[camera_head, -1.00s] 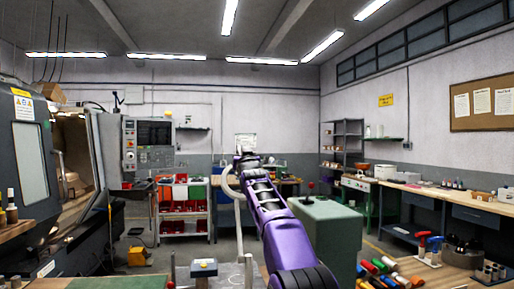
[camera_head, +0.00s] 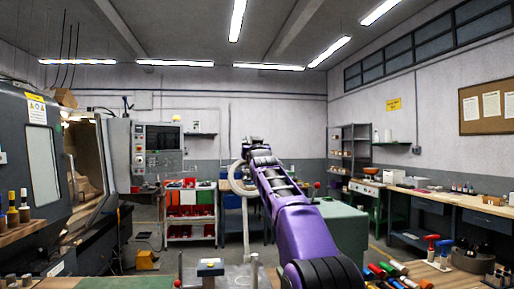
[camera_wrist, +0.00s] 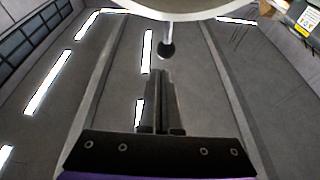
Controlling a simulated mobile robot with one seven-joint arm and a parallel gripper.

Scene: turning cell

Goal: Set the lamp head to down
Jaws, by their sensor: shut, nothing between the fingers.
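The lamp head (camera_head: 236,178) is a pale, ring-like shape beside the end of my arm in the head view, above a thin pale post (camera_head: 245,230). Part of it is hidden by my arm. In the wrist view, the pale round underside of what looks like the lamp head (camera_wrist: 190,10) fills the top edge. A short stem with a dark knob (camera_wrist: 167,48) hangs from it. My gripper (camera_wrist: 160,74) is shut and empty, its fingertips just below the knob in the picture, with no clear contact. In the head view my gripper (camera_head: 254,142) is small and its fingers are unclear.
A lathe (camera_head: 45,150) with a control panel (camera_head: 160,145) stands at left. A red-bin rack (camera_head: 190,210) and a green cabinet (camera_head: 345,230) stand behind and beside my arm. A workbench (camera_head: 440,198) runs along the right wall. Coloured-handled tools lie at lower right.

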